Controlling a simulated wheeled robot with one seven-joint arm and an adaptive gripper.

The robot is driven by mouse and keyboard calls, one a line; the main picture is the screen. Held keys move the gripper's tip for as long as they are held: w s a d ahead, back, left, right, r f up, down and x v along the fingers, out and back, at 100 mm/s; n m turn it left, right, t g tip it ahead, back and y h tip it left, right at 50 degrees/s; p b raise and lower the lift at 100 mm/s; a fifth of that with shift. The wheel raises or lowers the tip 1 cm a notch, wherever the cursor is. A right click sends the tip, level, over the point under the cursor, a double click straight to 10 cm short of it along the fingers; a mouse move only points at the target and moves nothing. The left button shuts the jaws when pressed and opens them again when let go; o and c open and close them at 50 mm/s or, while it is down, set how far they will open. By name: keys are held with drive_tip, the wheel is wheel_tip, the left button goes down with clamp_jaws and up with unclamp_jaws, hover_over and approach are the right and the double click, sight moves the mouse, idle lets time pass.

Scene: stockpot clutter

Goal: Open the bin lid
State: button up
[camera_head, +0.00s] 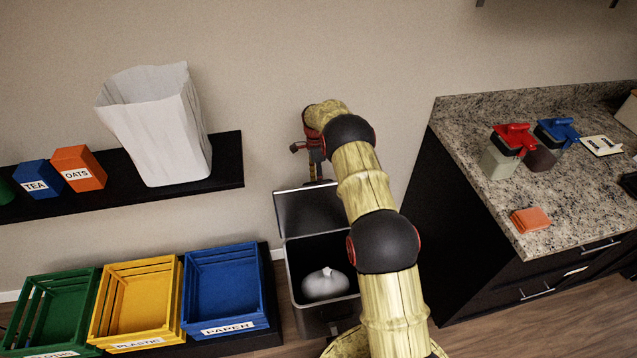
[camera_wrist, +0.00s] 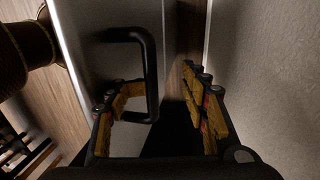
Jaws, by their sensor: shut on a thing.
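The dark bin (camera_head: 328,318) stands on the floor in the middle of the head view. Its lid (camera_head: 305,211) is swung up and stands steeply open at the back, near the wall. My gripper (camera_head: 316,172) is at the lid's upper edge, seen small behind my arm. In the wrist view, the lid's black loop handle (camera_wrist: 150,62) lies between the fingers of my gripper (camera_wrist: 165,88), with the left finger reaching into the loop. My gripper is shut on this handle. My arm hides part of the lid's and the bin's right side.
A pale tied bag (camera_head: 325,284) lies in the bin. Blue (camera_head: 222,287), yellow and green crates stand to the left. A shelf above holds a white paper bag (camera_head: 160,135) and boxes. A granite counter (camera_head: 575,200) with containers stands right. The wall is close behind the lid.

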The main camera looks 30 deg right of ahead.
drive_tip(key=shift+w+d, duration=0.15)
drive_tip(key=shift+w, duration=0.45)
drive_tip(key=shift+r, duration=0.15)
drive_tip(key=shift+c, duration=0.5)
drive_tip(key=shift+r, duration=0.1)
drive_tip(key=shift+w+r, duration=0.1)
drive_tip(key=shift+r, duration=0.1)
drive_tip(key=v, duration=1)
drive_tip(key=shift+s+r, duration=0.35)
drive_tip(key=shift+r, duration=0.1)
